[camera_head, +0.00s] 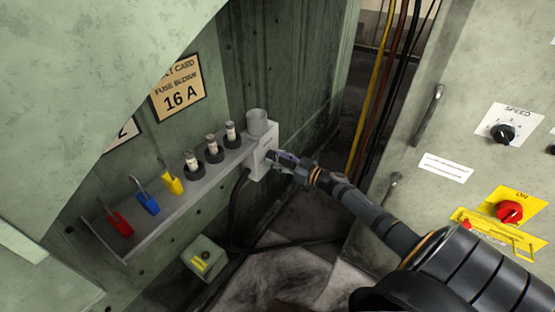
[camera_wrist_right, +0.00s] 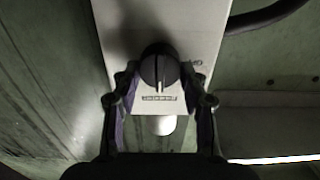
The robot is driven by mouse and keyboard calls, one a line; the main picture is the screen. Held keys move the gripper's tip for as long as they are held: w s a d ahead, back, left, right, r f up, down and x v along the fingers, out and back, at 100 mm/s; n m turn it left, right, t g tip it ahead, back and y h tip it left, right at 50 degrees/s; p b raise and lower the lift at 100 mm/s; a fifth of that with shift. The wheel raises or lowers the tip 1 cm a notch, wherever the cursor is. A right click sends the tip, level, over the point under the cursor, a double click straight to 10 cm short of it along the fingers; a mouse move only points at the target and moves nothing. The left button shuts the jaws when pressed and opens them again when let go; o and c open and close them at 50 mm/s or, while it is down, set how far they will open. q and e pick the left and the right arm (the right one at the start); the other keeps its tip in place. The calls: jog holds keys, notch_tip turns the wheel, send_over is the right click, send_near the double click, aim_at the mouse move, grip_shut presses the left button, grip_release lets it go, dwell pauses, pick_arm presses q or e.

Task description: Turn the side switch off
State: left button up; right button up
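The side switch is a black round knob (camera_wrist_right: 160,68) with a pale pointer line, on a light grey box (camera_wrist_right: 160,20). In the right wrist view the line points down in the picture, towards a small printed label. The box (camera_head: 262,160) also shows in the head view, at the end of the shelf; the knob is hidden there by my gripper. My right gripper (camera_wrist_right: 160,78) is open, with one finger on each side of the knob. I cannot tell whether the fingers touch it. My left gripper is not in view.
A grey shelf (camera_head: 150,225) holds red, blue and yellow padlocks (camera_head: 172,184) and several fuses (camera_head: 213,150). A round grey cup (camera_head: 257,122) stands at the box. A control panel with a speed dial (camera_head: 503,134) and red switch (camera_head: 509,212) is on the right. Cables (camera_head: 372,90) hang behind.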

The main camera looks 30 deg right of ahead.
jog(key=c, duration=0.4)
jog(key=shift+c, duration=0.2)
